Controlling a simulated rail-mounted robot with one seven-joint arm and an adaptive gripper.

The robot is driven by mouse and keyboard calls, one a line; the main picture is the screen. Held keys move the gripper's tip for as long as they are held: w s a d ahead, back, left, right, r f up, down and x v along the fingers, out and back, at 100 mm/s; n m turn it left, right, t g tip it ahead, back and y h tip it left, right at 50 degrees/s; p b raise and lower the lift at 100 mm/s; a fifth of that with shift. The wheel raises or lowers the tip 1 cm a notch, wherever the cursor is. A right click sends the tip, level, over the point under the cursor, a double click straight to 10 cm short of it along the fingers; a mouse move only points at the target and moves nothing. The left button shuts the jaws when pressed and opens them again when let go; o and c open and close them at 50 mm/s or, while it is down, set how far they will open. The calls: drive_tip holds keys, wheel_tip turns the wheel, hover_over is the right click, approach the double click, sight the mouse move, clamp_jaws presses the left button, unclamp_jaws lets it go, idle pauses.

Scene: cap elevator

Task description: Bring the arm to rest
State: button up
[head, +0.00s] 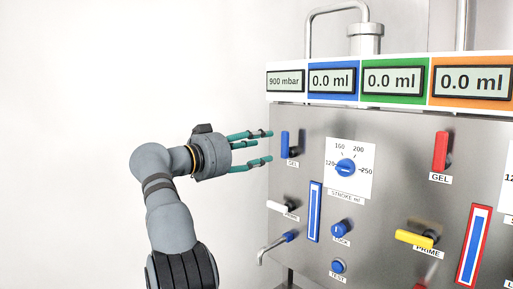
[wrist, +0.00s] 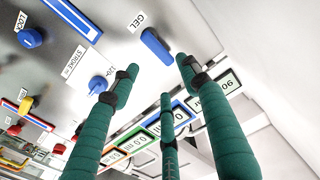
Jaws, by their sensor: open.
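My gripper (head: 268,148) has three green fingers with dark bands. It is open and empty, pointing right at the steel panel (head: 390,180). Its fingertips end just left of the upright blue GEL lever (head: 285,145), with a small gap in the head view. In the wrist view the fingers of my gripper (wrist: 160,75) spread around empty space, and the blue GEL lever (wrist: 156,47) shows beyond their tips, between the two outer fingers. My arm rises from the bottom of the head view and bends right towards the panel.
The panel carries a blue stroke dial (head: 346,168), a red GEL lever (head: 440,151), a yellow prime lever (head: 415,239) and a spout (head: 272,248) low at its left edge. Displays (head: 332,80) line its top. The space left of the arm is clear white wall.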

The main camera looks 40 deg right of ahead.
sight(284, 141)
drive_tip(key=shift+s+a, duration=0.1)
drive_tip(key=shift+a, duration=0.25)
drive_tip(key=d, duration=0.4)
drive_tip(key=w+d, duration=0.1)
drive_tip(key=d, duration=0.7)
drive_tip(key=shift+w, duration=0.35)
